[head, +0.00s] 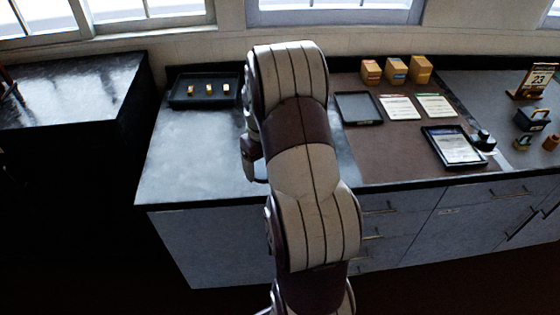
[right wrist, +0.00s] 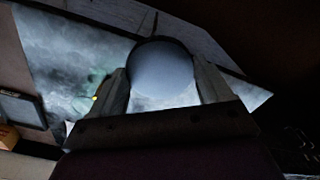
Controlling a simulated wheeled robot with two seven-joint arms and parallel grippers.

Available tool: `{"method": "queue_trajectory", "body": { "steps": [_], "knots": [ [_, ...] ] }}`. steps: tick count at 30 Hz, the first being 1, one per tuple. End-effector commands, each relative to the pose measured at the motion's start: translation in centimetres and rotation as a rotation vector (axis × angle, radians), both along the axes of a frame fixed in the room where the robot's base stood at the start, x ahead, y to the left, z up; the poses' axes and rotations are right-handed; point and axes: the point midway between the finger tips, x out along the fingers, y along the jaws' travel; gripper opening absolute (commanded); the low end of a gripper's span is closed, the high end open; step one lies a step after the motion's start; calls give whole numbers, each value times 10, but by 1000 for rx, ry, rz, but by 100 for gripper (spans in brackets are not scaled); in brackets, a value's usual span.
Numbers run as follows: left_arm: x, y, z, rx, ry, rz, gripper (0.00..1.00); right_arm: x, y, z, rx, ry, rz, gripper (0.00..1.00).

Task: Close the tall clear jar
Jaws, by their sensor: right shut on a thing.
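In the right wrist view my right gripper (right wrist: 163,82) is shut on a smooth, round, grey-blue piece (right wrist: 163,70), which looks like a lid, with one finger on each side. A faint, clear, green-edged round outline (right wrist: 84,96) shows left of the fingers over the grey worktop; it may be the clear jar, but I cannot tell for sure. A small yellow spot shows beside it. In the head view my right arm covers the middle of the counter, and I cannot make out the jar or the held piece there. My left gripper is not in view.
A black tray (head: 204,102) with three small pieces stands at the back left of the counter (head: 185,165). On the brown mat are several boxes, cards, an empty dark tray (head: 358,108) and a framed sheet (head: 454,146). The counter's front left is clear.

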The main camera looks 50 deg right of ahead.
Motion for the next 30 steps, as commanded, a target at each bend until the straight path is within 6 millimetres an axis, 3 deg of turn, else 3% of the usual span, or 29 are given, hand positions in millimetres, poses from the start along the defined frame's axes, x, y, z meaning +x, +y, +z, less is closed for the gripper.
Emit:
{"method": "queue_trajectory", "body": {
  "steps": [8,12,18,21,24,30],
  "knots": [
    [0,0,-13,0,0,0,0,43,59,-54,2,4,-37,46],
    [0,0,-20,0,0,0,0,59,103,-86,2,4,-9,46],
    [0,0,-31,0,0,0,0,66,178,-133,0,5,95,46],
    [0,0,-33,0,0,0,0,64,201,-146,-1,4,139,46],
    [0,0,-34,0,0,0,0,62,210,-151,-1,3,157,46],
    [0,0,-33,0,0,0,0,62,211,-151,-1,2,159,45]
  ]
}}
